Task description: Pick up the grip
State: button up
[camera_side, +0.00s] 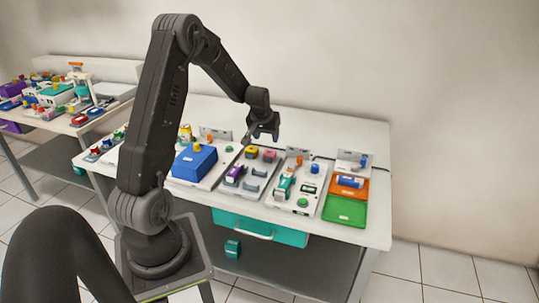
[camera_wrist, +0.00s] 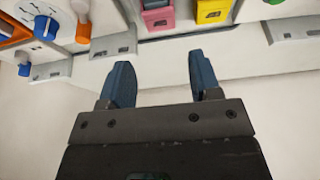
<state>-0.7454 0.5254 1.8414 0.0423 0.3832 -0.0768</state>
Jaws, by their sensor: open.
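My gripper (camera_side: 263,132) is raised above the back part of the white table, jaws apart. In the wrist view its two blue fingers (camera_wrist: 161,80) have nothing between them. I cannot tell for sure which object is the grip. A teal and orange handle-like piece (camera_side: 284,187) lies on a white panel right of centre, below and to the right of my gripper. A purple piece (camera_side: 235,174) sits in a holder to its left. A yellow block (camera_wrist: 213,10) and a pink block (camera_wrist: 157,17) show beyond the fingers in the wrist view, apart from them.
A blue box (camera_side: 194,162) stands on the table left of the purple piece. Orange (camera_side: 352,187) and green (camera_side: 345,211) trays lie at the right end. A white dial with a blue knob (camera_wrist: 45,27) shows at the wrist view's upper left. The table's right edge is bare.

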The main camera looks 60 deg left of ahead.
aim_at(270, 152)
jog(key=x, duration=0.9)
jog(key=shift+s+d+f, duration=0.1)
jog(key=shift+s+f, duration=0.05)
jog(key=c, duration=0.7)
jog(key=shift+o, duration=0.2)
